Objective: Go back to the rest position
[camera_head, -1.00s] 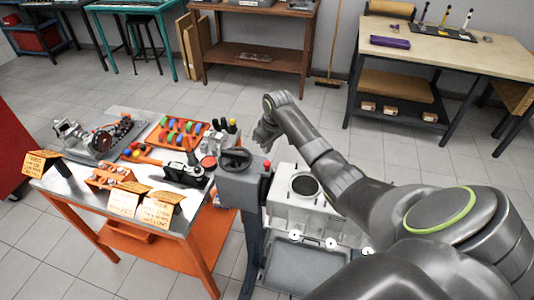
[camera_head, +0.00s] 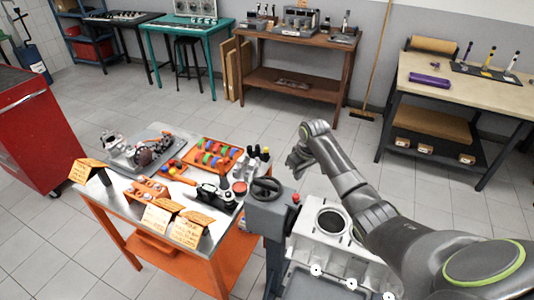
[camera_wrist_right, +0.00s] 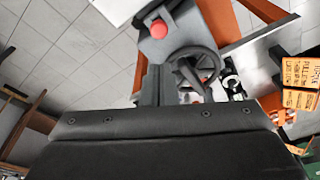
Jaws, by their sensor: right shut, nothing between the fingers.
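My right arm comes in from the lower right of the head view. Its gripper (camera_head: 297,163) is at the far end, shut and empty, held in the air above the floor behind the engine stand. The stand's grey head with a handwheel (camera_head: 267,189) is just below and left of it. The handwheel also shows in the right wrist view (camera_wrist_right: 195,68), beside a red knob (camera_wrist_right: 158,29). A light grey engine block (camera_head: 322,230) is on the stand, partly hidden by my right arm. My left gripper is not in view.
An orange cart (camera_head: 213,239) at left carries parts, an orange tray (camera_head: 218,152) and several orange signs. A red cabinet (camera_head: 38,130) stands far left. A brown bench (camera_head: 291,84) and a light-topped bench (camera_head: 460,80) are at the back. Tiled floor between is clear.

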